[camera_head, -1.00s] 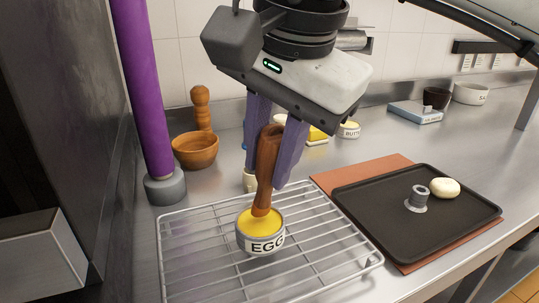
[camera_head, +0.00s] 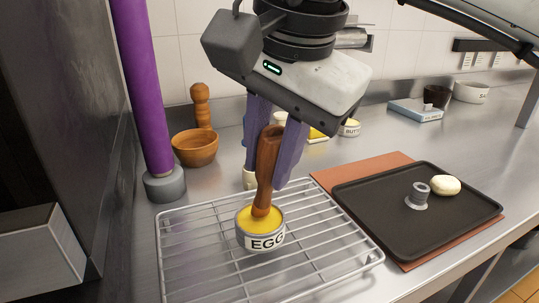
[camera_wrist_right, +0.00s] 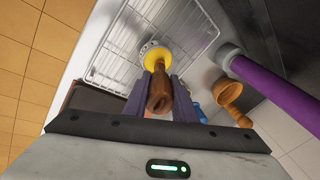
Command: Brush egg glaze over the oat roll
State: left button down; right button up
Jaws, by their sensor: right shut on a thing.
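My right gripper (camera_head: 276,150) is shut on the brown wooden handle of the brush (camera_head: 267,165), which stands nearly upright. The brush's lower end is inside the egg pot (camera_head: 262,241), a small round tin marked EGG with yellow glaze, so its bristles are hidden. The pot sits on the wire rack (camera_head: 325,262). In the right wrist view the brush handle (camera_wrist_right: 159,92) lies between the fingers, over the yellow glaze (camera_wrist_right: 155,57). A pale roll (camera_head: 445,185), likely the oat roll, lies on the dark tray (camera_head: 355,199) at the right. My left gripper is not in view.
A grey ring-shaped piece (camera_head: 417,196) stands on the tray beside the roll. The tray rests on a brown mat (camera_head: 400,160). A wooden bowl (camera_head: 195,148) and a purple post (camera_head: 145,95) stand at the left. A butter pot (camera_head: 350,128) stands behind. Counter between rack and tray is narrow.

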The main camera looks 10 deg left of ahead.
aim_at(270, 129)
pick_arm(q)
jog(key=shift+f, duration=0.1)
pick_arm(e)
jog(key=shift+f, duration=0.15)
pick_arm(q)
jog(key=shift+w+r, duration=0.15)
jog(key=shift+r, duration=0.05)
pick_arm(e)
jog(key=shift+f, duration=0.1)
dwell(0.7)
